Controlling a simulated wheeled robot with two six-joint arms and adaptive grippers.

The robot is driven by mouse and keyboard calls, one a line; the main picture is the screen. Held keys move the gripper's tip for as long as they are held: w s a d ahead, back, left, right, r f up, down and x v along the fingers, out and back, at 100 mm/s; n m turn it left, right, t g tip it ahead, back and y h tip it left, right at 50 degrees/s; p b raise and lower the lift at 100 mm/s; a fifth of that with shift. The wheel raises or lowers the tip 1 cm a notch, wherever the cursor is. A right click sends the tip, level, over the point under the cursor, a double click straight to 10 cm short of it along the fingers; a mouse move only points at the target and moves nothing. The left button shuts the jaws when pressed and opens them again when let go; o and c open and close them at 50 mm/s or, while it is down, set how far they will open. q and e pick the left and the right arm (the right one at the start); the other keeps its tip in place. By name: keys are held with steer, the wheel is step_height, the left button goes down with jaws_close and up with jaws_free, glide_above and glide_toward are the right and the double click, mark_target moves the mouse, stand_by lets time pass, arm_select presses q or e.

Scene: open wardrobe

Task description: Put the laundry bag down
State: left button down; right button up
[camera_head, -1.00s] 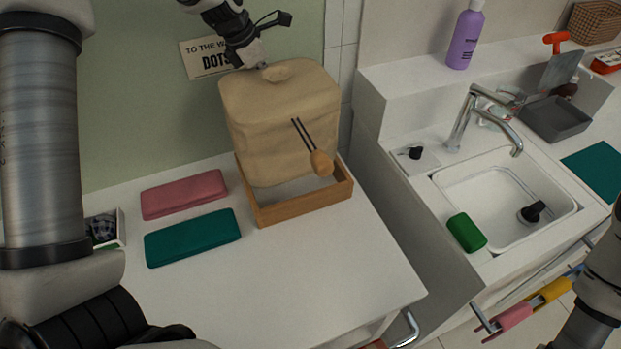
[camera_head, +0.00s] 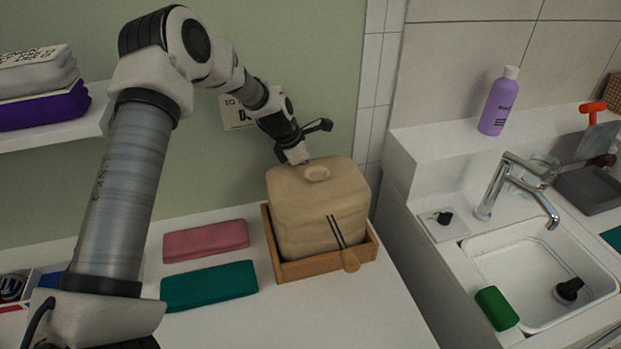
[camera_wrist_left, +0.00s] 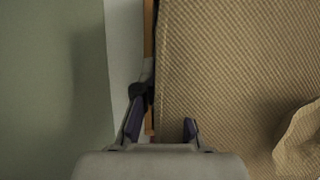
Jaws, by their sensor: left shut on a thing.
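The laundry bag (camera_head: 310,205) is a beige, box-shaped cloth bag with a knot on top and a dark drawstring with a wooden toggle at its front. It stands upright within the wooden tray (camera_head: 330,267) on the white counter. My left gripper (camera_head: 298,160) reaches down to its back left top edge. In the left wrist view, one finger of the gripper (camera_wrist_left: 163,125) is beside the bag (camera_wrist_left: 235,75) and the other is over its woven cloth; it is shut on the bag's edge. The bag hides its own underside and most of the tray floor. My right gripper is out of view.
A pink folded cloth (camera_head: 205,241) and a teal one (camera_head: 209,286) lie left of the tray. A sink (camera_head: 540,275) with a faucet and green sponge (camera_head: 496,308) is at right. A shelf (camera_head: 60,135) with folded cloths is at upper left. The counter in front is clear.

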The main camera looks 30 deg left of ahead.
arm_select(q)
steer(key=shift+f, duration=0.45)
steer(key=c, duration=1.3)
jaws_free()
steer(key=shift+o, duration=0.2)
steer(key=v, duration=1.2)
steer(key=shift+r, duration=0.1)
